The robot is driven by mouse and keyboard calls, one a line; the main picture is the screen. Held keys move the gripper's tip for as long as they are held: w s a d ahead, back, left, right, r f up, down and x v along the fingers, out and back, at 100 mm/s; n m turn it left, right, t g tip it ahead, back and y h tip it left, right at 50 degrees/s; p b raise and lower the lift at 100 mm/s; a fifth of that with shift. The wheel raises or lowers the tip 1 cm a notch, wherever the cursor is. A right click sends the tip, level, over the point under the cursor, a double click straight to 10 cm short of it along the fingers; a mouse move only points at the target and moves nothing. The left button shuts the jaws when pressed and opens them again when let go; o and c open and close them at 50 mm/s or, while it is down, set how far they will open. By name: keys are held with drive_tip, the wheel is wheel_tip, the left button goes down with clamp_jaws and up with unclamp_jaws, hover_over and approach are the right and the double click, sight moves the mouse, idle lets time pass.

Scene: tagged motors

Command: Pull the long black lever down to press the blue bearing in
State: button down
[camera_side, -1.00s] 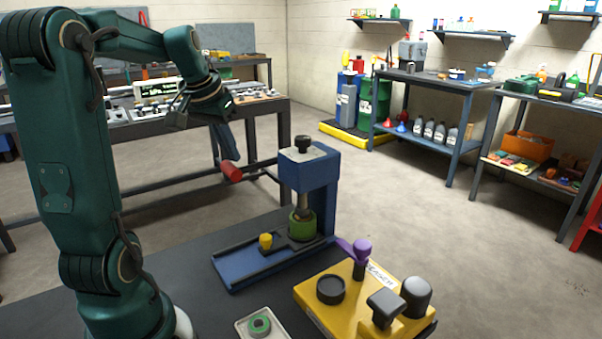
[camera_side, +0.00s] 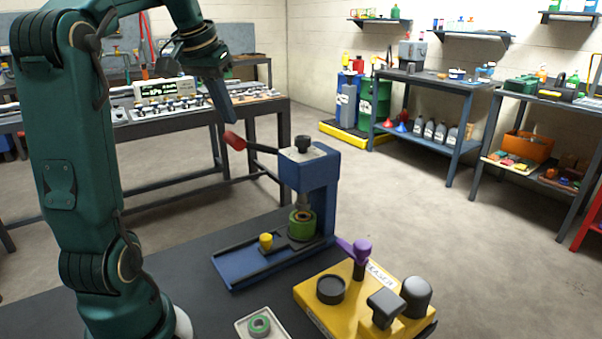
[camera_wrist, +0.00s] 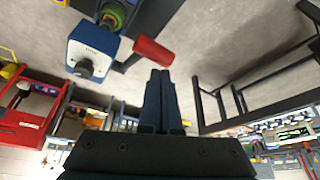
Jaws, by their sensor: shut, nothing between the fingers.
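The press (camera_side: 318,178) is a blue frame on a blue base. Its lever, a black rod with a red grip (camera_side: 235,141), points left from the head and tilts slightly upward. The red grip also shows in the wrist view (camera_wrist: 153,52). My gripper (camera_side: 231,121) is shut and empty, fingers pointing down just above the grip; in the wrist view its tips (camera_wrist: 160,76) lie close to the grip. I cannot tell whether they touch. The ram (camera_side: 303,201) stands over a green holder (camera_side: 302,225) with a ring-like opening. I cannot make out a blue bearing.
A yellow knob (camera_side: 266,241) stands on the press base. A yellow fixture (camera_side: 335,300) with a purple handle (camera_side: 361,248) is front right. A small tray (camera_side: 243,328) holds a green ring (camera_side: 259,325). A workbench (camera_side: 180,118) stands behind; the floor beyond the press is clear.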

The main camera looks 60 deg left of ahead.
drive_tip(key=shift+r, duration=1.85)
drive_tip(key=shift+w+d, duration=0.15)
drive_tip(key=shift+d, duration=0.1)
drive_tip(key=s+d+f+m+t+h, duration=0.15)
drive_tip(key=d+m, duration=0.35)
drive_tip(key=d, duration=1.1)
drive_tip(key=s+d+f, duration=0.3)
drive_tip(key=f, duration=0.3)
drive_tip(key=s+d+f+m, duration=0.1)
drive_tip(key=s+d+f, duration=0.2)
drive_tip(key=f, duration=0.4)
drive_tip(key=shift+s+d+h, duration=0.25)
drive_tip(key=shift+s+h, duration=0.1)
drive_tip(key=shift+s, duration=0.05)
